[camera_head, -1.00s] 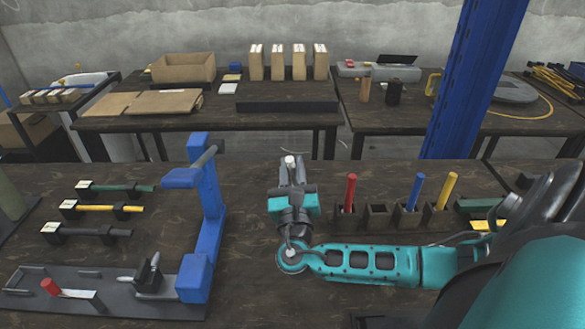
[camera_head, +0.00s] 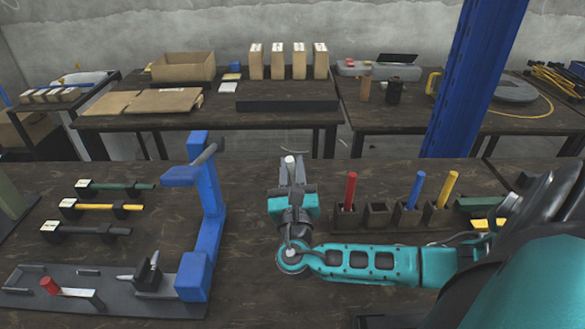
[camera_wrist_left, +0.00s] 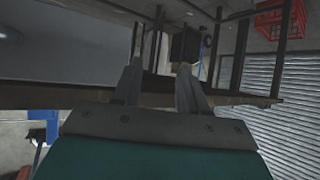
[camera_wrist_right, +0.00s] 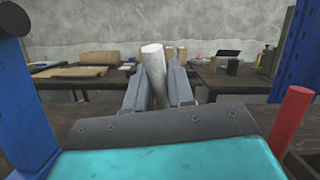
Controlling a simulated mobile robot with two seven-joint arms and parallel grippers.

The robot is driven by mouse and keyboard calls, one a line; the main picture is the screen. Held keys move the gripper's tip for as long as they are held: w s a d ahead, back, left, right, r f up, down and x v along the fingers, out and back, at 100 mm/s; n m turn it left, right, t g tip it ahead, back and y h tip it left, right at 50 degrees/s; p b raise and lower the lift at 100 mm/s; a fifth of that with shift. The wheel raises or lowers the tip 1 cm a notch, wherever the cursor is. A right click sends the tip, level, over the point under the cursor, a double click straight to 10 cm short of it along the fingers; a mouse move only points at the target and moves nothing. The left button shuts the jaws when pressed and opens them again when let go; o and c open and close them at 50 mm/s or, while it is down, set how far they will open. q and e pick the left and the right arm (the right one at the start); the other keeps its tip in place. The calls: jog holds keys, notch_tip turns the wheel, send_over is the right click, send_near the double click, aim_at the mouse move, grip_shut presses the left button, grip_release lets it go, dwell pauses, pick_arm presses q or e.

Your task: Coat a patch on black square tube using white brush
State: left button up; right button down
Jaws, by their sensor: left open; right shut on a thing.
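The black square tube (camera_head: 88,229) lies in dark holders on the bench at left in the head view, nearest of three tubes. My right gripper (camera_head: 291,180) is shut on the white brush, whose pale top (camera_head: 290,160) points up. In the right wrist view the white brush (camera_wrist_right: 154,68) stands slightly tilted between the fingers (camera_wrist_right: 158,88). It is right of the blue press, apart from the black tube. My left gripper (camera_wrist_left: 158,85) is open and empty in the left wrist view; it is out of the head view.
Yellow (camera_head: 100,207) and green (camera_head: 120,187) tubes lie behind the black one. A blue press (camera_head: 208,215) stands between the tubes and my right gripper. Red (camera_head: 350,189), blue (camera_head: 415,189) and yellow (camera_head: 447,189) brushes stand in holders at right; one holder (camera_head: 376,216) is empty.

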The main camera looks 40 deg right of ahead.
aim_at(292, 157)
jog(key=shift+f, duration=0.35)
jog(key=shift+r, duration=0.1)
dwell(0.6)
notch_tip(292, 157, up, 3)
jog(key=p, duration=0.2)
jog(key=shift+p, duration=0.3)
jog(key=shift+r, duration=1.95)
jog(key=shift+a, duration=0.1)
jog(key=s+a+n+t+y, duration=0.2)
jog(key=a+n+y, duration=0.2)
jog(key=a+y, duration=0.2)
jog(key=s+a+f+n+t+y, duration=0.1)
jog(key=s+a+n+t+y, duration=0.1)
jog(key=a+y, duration=0.5)
jog(key=a+n, duration=0.1)
jog(key=a, duration=0.3)
jog(key=shift+a+n+t, duration=0.2)
jog(key=shift+n+t, duration=0.2)
